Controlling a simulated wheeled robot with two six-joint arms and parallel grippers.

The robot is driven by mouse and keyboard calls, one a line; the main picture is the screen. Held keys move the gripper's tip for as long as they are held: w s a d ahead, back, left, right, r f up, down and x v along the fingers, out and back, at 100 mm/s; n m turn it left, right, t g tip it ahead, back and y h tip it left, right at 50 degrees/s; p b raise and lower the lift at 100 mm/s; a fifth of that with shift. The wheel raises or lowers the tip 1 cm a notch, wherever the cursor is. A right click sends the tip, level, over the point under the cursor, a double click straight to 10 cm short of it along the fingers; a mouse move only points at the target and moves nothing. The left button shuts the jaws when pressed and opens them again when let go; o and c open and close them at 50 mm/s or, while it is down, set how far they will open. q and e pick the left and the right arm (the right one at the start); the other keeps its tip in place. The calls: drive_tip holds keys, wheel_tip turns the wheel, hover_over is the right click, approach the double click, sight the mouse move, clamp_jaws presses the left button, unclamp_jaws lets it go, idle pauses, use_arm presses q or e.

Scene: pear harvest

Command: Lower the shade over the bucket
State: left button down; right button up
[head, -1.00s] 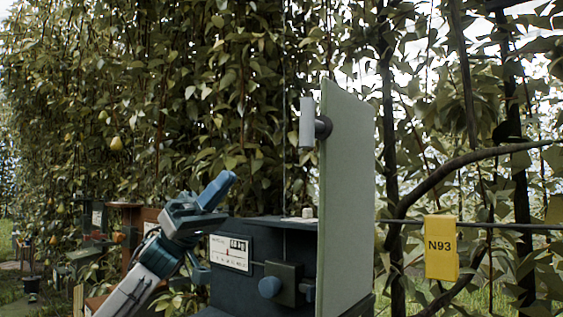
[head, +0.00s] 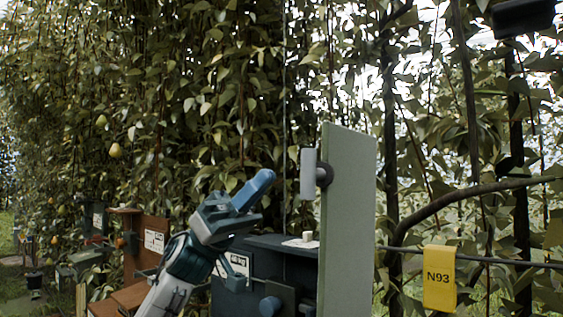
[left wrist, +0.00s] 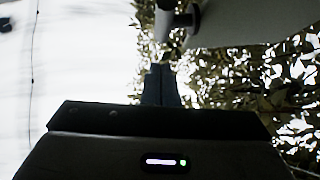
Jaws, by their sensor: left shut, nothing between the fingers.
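A pale green upright panel (head: 348,220), seemingly the shade, stands right of centre in the head view. A light grey cylindrical handle (head: 308,174) sticks out from its left face on a dark round mount. My left gripper (head: 262,181) is shut and empty, with its blue fingers pointing up and right. It is just left of the handle, with a gap in the picture. In the left wrist view the shut fingers (left wrist: 161,84) point up toward a dark mount and pale handle-like part (left wrist: 180,22). I cannot make out the bucket.
A dark blue box (head: 275,258) with a gauge label and a round knob (head: 270,306) stands left of the panel. A small white peg (head: 307,236) is on its top. A yellow N93 tag (head: 439,278) hangs from a wire at the right. Dense foliage lies behind.

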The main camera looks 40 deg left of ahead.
use_arm(q)
drive_tip(key=shift+w+d+f+p, duration=0.15)
drive_tip(key=shift+d+p, duration=0.75)
drive_tip(key=shift+d, duration=1.1)
drive_tip(key=shift+w, duration=0.1)
